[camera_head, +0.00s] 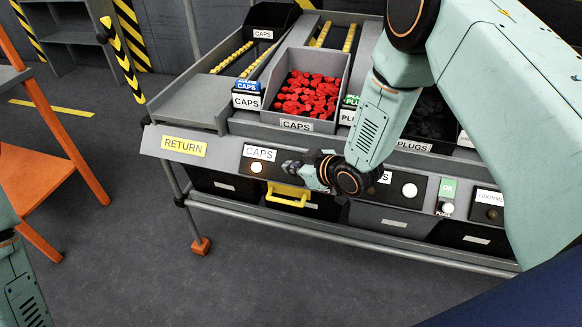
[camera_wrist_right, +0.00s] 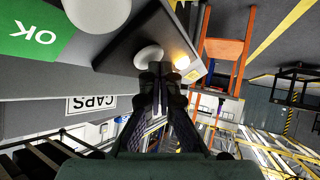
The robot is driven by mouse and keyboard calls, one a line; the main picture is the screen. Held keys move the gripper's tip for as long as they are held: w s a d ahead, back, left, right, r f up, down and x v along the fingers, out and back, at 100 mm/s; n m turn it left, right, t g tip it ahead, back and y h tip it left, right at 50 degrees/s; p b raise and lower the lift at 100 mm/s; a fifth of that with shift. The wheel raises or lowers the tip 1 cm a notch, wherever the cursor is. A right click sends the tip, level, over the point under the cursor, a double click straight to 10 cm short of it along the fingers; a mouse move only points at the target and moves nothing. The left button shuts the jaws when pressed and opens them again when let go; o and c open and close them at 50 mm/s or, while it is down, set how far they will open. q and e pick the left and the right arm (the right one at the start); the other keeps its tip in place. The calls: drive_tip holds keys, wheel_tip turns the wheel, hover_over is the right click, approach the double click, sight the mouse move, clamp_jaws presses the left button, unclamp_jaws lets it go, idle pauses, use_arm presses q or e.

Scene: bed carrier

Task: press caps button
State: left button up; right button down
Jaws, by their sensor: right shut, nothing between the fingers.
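The CAPS panel (camera_head: 247,165) is on the front of the grey rack, under a white CAPS label (camera_head: 260,153). A glowing warm lamp (camera_head: 256,168) sits on it and also shows in the wrist view (camera_wrist_right: 182,62). My right gripper (camera_head: 291,167) is shut and empty, at the panel just right of the lamp. In the wrist view its fingertips (camera_wrist_right: 160,69) are at a white round button (camera_wrist_right: 148,55) beside the lamp, near a green OK label (camera_wrist_right: 36,26). I cannot tell whether they touch it. The gripper hides this button in the head view. My left gripper is out of view.
A grey CAPS bin (camera_head: 275,121) of red caps stands above the panel. A yellow handle (camera_head: 287,198) protrudes below the gripper. An orange-legged stand (camera_head: 60,165) is at left; floor is clear in front.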

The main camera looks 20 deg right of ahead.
drive_tip(key=shift+w+d+f, duration=0.1)
drive_tip(key=shift+w+f, duration=0.05)
idle(0.6)
drive_tip(key=shift+s+a+r+p, duration=0.4)
drive_tip(key=shift+s+r+p, duration=0.15)
drive_tip(key=shift+r+p, duration=0.1)
drive_tip(key=s+r+p, duration=0.1)
drive_tip(key=s+a+r+p, duration=0.2)
drive_tip(key=p, duration=0.1)
drive_tip(key=shift+r, duration=0.25)
drive_tip(key=shift+f, duration=0.1)
idle(0.8)
